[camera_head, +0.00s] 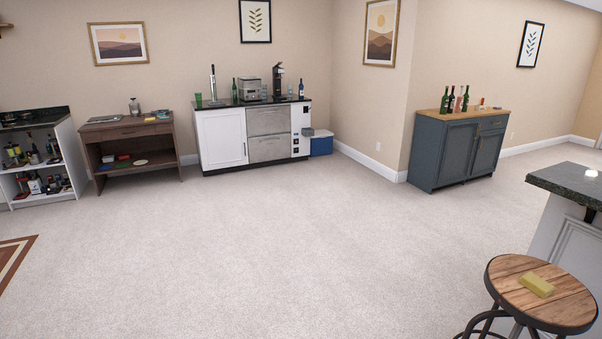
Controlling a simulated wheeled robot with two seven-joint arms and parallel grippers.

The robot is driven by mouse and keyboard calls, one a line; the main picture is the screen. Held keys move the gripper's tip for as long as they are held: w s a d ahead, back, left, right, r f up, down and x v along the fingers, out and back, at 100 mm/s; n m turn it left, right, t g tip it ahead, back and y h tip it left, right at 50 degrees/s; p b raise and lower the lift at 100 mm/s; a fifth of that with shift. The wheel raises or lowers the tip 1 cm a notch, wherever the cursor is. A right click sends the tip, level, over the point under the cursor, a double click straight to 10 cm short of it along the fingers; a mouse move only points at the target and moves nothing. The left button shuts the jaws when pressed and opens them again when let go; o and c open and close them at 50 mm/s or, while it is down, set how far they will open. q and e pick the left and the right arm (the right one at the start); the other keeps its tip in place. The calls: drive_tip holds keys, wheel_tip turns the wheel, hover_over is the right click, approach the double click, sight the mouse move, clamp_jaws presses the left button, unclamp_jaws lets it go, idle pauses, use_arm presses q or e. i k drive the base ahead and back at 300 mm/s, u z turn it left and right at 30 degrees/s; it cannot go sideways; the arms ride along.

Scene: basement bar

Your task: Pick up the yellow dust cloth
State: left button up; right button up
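A small yellow block-like thing (537,285), which looks like the yellow dust cloth, lies on the round wooden seat of a stool (568,312) at the lower right. It lies flat near the middle of the seat, with bare wood around it. Nothing touches it from above. Neither of my grippers shows in the head view.
A counter with a dark stone top (570,182) stands right behind the stool. A blue-grey cabinet (440,150) with bottles, a white bar unit (222,137), a wooden desk (125,133) and a shelf (72,150) line the walls. The carpet (270,250) between is clear.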

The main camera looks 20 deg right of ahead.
sight(541, 287)
drive_tip(key=z, duration=0.95)
drive_tip(key=i, duration=1.15)
drive_tip(key=z, duration=1.25)
